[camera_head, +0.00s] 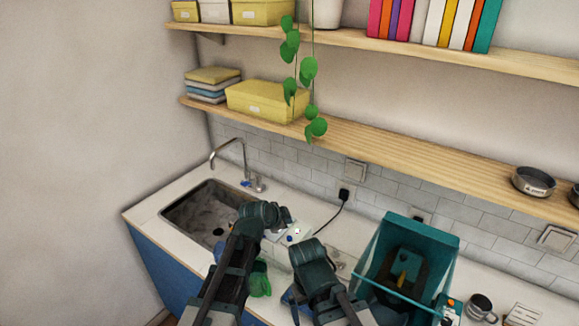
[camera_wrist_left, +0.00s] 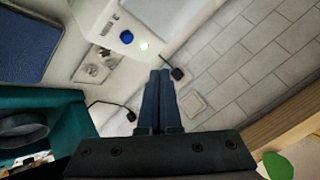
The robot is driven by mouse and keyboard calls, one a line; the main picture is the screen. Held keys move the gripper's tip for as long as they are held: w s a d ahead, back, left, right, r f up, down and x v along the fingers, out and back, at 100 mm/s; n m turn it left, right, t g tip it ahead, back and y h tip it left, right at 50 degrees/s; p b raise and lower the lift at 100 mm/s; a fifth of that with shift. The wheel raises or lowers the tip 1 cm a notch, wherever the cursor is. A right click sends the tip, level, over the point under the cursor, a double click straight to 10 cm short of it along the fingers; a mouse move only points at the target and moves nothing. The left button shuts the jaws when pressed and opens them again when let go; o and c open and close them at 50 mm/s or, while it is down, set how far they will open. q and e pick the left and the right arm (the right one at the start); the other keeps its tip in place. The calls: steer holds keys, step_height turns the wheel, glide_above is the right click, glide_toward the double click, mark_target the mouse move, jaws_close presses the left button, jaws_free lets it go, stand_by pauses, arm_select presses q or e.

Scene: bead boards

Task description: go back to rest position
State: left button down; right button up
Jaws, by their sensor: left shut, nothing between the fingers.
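My left gripper (camera_head: 284,222) reaches over the counter just right of the sink. In the left wrist view its two fingers (camera_wrist_left: 160,74) lie together, shut and empty. Beyond the fingertips in that view is a white box-shaped device (camera_wrist_left: 128,12) with a blue button and a lit spot; the device also shows in the head view (camera_head: 294,238), partly behind my left arm. I see no clear contact between them. My right arm shows in the lower middle of the head view, and its fingers cannot be made out.
A teal open-fronted bin (camera_head: 437,238) stands right of my right arm. The sink (camera_head: 172,213) and its faucet (camera_head: 243,160) are left of my left gripper. A shelf (camera_head: 400,160) runs above the counter, with a plant (camera_head: 308,70) hanging down.

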arm_select(q)
steer(key=s+a+f+n+g+y+b, duration=0.1)
steer(key=s+f+n+g+y, duration=0.1)
steer(key=s, duration=0.7)
steer(key=s+a+f+n+g+y+b, duration=0.1)
steer(key=s+a+f+n+g+y, duration=0.1)
steer(key=s, duration=0.7)
steer(key=s+a+f+n+g+y+b, duration=0.1)
steer(key=s+f+n+g, duration=0.3)
steer(key=s, duration=0.5)
steer(key=shift+a+f+n+g+y+b, duration=0.35)
steer(key=shift+a+f+n, duration=0.25)
steer(key=shift+f+n, duration=0.65)
steer(key=shift+r, duration=0.15)
stand_by(0.3)
